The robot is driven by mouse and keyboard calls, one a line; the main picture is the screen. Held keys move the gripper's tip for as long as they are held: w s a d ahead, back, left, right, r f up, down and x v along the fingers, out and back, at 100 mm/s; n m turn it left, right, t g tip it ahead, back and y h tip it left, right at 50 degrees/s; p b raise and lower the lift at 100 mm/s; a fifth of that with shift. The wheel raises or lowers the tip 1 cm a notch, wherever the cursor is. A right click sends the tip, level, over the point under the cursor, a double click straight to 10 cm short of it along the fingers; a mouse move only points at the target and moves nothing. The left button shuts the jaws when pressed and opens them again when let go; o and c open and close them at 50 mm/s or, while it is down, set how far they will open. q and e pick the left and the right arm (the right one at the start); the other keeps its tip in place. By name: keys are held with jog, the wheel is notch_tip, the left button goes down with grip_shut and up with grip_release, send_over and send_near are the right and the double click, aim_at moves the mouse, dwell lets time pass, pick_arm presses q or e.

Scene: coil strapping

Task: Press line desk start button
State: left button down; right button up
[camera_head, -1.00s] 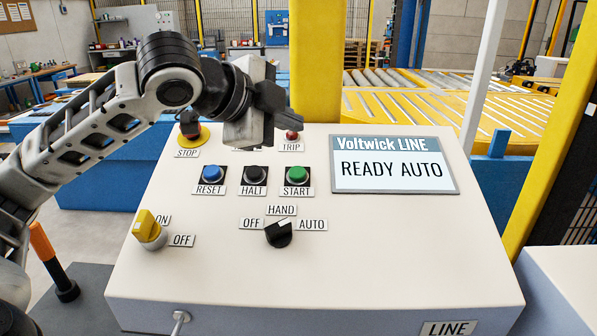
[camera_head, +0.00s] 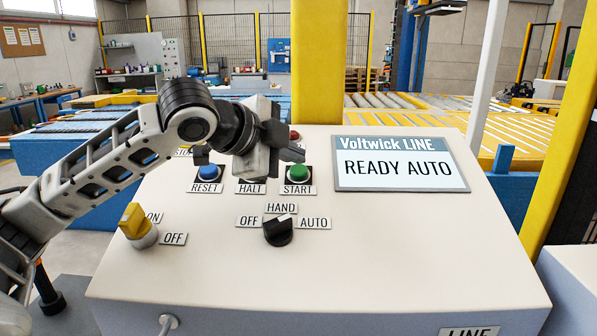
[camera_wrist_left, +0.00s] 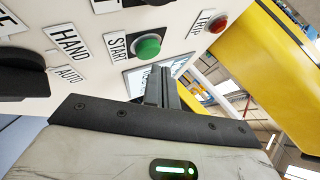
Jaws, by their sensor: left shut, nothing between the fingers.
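The green START button (camera_head: 298,173) sits in the upper middle of the sloping line desk (camera_head: 400,240), above its START label. In the wrist view the same green button (camera_wrist_left: 147,47) stands just beyond my fingers, left of their tips. My left gripper (camera_head: 292,152) is shut and empty. In the head view its tips lie just above the green button and overlap its top edge. In the wrist view the closed fingers (camera_wrist_left: 164,88) appear apart from the button. The display (camera_head: 400,168) reads READY AUTO. My right gripper is not in view.
The blue RESET button (camera_head: 209,173) is left of START; the HALT button is mostly hidden by my gripper. A black selector (camera_head: 278,230) and yellow switch (camera_head: 137,221) are lower on the desk. The red TRIP light (camera_wrist_left: 217,23) is nearby. A yellow post (camera_head: 572,110) stands right.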

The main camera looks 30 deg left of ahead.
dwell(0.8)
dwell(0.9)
pick_arm(q)
jog(key=shift+w+a+f, duration=0.1)
jog(key=shift+w+f, duration=0.05)
jog(key=shift+f, duration=0.25)
dwell(0.3)
jog(key=shift+w+a+f, duration=0.1)
jog(key=shift+w+f, duration=0.05)
jog(key=shift+f, duration=0.4)
dwell(0.6)
jog(key=shift+r, duration=0.15)
jog(key=shift+s+r+p, duration=0.3)
jog(key=shift+r+p, duration=0.45)
jog(key=shift+p, duration=0.05)
jog(key=shift+d, duration=0.2)
